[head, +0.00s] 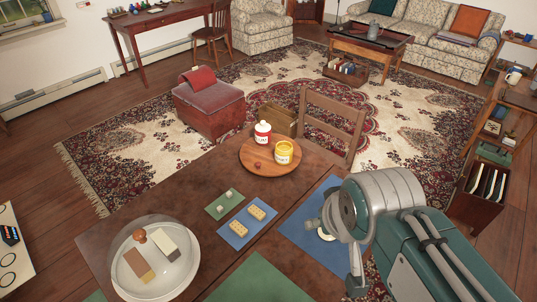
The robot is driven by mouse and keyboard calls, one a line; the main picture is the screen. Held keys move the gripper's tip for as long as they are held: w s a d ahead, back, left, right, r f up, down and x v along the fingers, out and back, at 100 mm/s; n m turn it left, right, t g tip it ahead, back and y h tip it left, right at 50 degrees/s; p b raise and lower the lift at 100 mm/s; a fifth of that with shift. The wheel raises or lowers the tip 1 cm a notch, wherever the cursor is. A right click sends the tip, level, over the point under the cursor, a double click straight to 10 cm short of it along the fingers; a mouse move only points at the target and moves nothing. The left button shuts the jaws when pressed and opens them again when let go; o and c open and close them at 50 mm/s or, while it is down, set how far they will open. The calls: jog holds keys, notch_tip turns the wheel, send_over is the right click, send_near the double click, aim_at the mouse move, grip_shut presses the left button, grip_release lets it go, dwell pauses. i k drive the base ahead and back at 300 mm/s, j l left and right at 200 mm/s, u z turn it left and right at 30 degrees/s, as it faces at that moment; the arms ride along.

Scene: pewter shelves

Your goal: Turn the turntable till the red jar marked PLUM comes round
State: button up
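A round wooden turntable (246,158) lies on the brown table near its far edge. A red jar (262,139) with a white lid and a pale label stands upright on its far side; the lettering is too small to read surely. A yellow jar (284,154) with a pale label stands on its right side. A small red knob-like piece (257,165) sits on its near left part. My gripper (335,258) is over the blue mat, to the right of and nearer than the turntable, touching neither jar. Its fingers look spread apart, with nothing seen between them.
A chair (334,106) stands just beyond the turntable. The table left of the turntable is bare.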

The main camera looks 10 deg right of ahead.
aim_at(260, 160)
jog(key=i+l+u, duration=0.15)
jog(key=l, duration=0.15)
jog(key=i+l+u, duration=0.1)
jog(key=l, duration=0.2)
jog(key=i+l+u, duration=0.25)
jog(key=l, duration=0.4)
